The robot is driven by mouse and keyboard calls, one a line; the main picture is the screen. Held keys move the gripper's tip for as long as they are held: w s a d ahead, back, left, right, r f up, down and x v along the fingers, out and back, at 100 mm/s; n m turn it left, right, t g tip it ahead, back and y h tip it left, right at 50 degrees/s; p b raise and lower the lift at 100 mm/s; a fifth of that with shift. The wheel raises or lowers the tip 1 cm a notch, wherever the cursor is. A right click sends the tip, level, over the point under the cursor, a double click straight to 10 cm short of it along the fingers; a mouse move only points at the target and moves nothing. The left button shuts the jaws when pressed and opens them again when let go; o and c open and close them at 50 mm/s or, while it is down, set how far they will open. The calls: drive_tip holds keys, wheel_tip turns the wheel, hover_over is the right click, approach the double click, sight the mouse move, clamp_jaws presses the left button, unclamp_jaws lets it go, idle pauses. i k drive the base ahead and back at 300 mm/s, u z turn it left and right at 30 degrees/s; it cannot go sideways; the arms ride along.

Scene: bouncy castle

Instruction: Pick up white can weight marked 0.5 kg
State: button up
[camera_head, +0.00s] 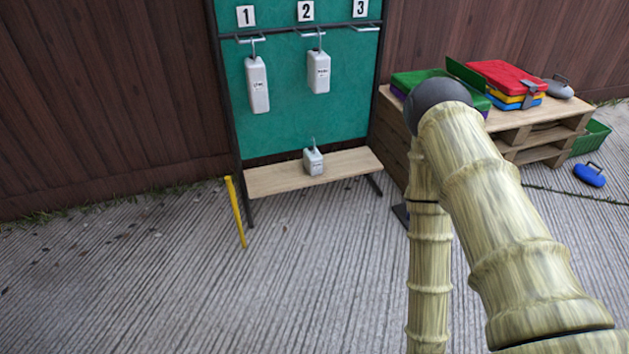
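Three white can weights show in the head view. A tall one (257,85) hangs from the hook under number 1. Another (318,72) hangs from the hook under number 2. A smaller one (313,162) stands upright on the wooden shelf (350,165) at the foot of the green board, with a thin hook on top. Their dark markings are too small to read, so I cannot tell which is marked 0.5 kg. My arm crosses the right side of the view, its forward part running out of the bottom edge; my gripper is not in view.
The green board (285,120) has an empty hook (366,28) under number 3. A yellow bar (235,212) leans left of the shelf. A wooden pallet stack (520,135) with coloured cases stands at right. The grooved floor in front is clear.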

sight(313, 159)
drive_tip(key=z, duration=0.4)
drive_tip(key=k, duration=0.15)
drive_tip(key=u, duration=1.45)
drive_tip(key=i, duration=0.95)
drive_tip(key=z, duration=0.25)
drive_tip(key=i, duration=0.75)
drive_tip(key=z, duration=1.2)
drive_tip(key=i, duration=0.3)
drive_tip(key=z, duration=0.3)
